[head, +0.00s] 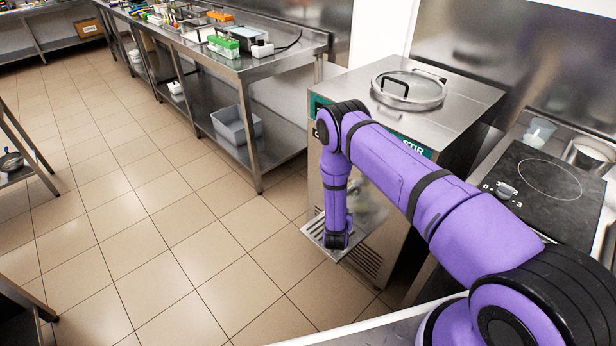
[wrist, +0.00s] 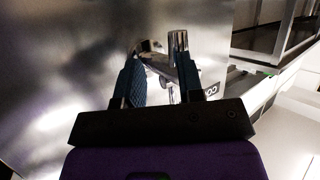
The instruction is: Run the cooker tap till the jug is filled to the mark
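The steel cooker (head: 455,92) with a round lid and a green STIR label stands right of centre in the head view. My arm hides most of its front and the tap there. A blurry pale, see-through shape (head: 368,214), perhaps the jug, shows behind my arm above the drip tray (head: 312,232); its level and mark cannot be read. In the wrist view, my gripper (wrist: 157,68) has its fingers apart, with the chrome tap (wrist: 185,66) at and between the fingertips. I cannot tell whether they touch it.
A hob (head: 550,190) with a knob is at the right, with a clear beaker (head: 538,133) and a steel pot (head: 590,154) behind it. A steel bench (head: 250,68) carries several items, with a grey bin (head: 236,126) below. The tiled floor at left is open.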

